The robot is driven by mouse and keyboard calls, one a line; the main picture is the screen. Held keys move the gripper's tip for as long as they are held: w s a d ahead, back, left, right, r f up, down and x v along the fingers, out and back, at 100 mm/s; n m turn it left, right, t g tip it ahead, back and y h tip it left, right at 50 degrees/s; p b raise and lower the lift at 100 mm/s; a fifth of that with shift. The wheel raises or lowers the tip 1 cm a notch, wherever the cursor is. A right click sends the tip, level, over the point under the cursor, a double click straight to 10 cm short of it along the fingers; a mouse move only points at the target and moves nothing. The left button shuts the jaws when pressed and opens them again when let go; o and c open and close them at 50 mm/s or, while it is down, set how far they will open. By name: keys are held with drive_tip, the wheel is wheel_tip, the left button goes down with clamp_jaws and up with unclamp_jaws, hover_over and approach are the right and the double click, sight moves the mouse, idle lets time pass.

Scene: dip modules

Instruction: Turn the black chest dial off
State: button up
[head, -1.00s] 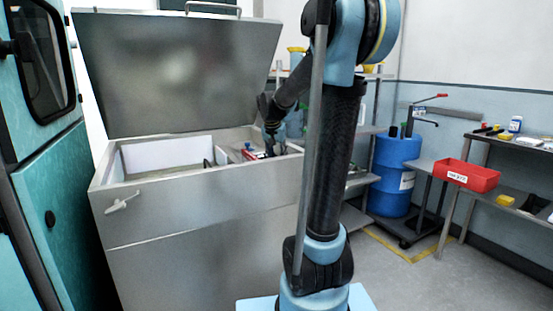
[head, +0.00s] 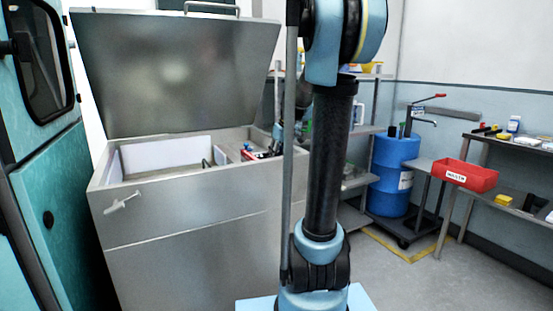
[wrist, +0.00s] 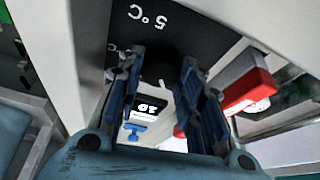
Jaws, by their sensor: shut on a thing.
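The steel chest (head: 200,205) stands at the left with its lid (head: 175,75) raised. In the wrist view a black panel (wrist: 205,25) carries the white marking "5°C". The black dial (wrist: 158,70) shows as a dark shape between my fingers, and its outline merges with the panel. My gripper (wrist: 160,64) has a finger on each side of the dial and is shut on it. The dial's pointer and setting cannot be made out.
Red and white items (wrist: 250,92) lie close beside my right finger in the wrist view. A small white-on-black label (wrist: 148,107) and a blue piece (wrist: 134,131) show between the fingers. A blue barrel (head: 392,175) and red bin (head: 466,175) stand at the right.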

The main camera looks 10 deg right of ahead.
drive_tip(key=n, duration=0.3)
drive_tip(key=n+g+y, duration=0.1)
drive_tip(key=shift+w+d, duration=0.15)
drive_tip(key=shift+d, duration=0.1)
drive_tip(key=shift+n+g+y, duration=0.3)
drive_tip(key=shift+n+g, duration=0.2)
drive_tip(key=shift+n, duration=1.1)
drive_tip(key=o, duration=1.1)
drive_tip(key=shift+c, duration=0.2)
drive_tip(key=shift+r, duration=0.1)
drive_tip(key=v, duration=1.1)
drive_tip(key=shift+d+r, duration=0.2)
drive_tip(key=shift+r, duration=0.1)
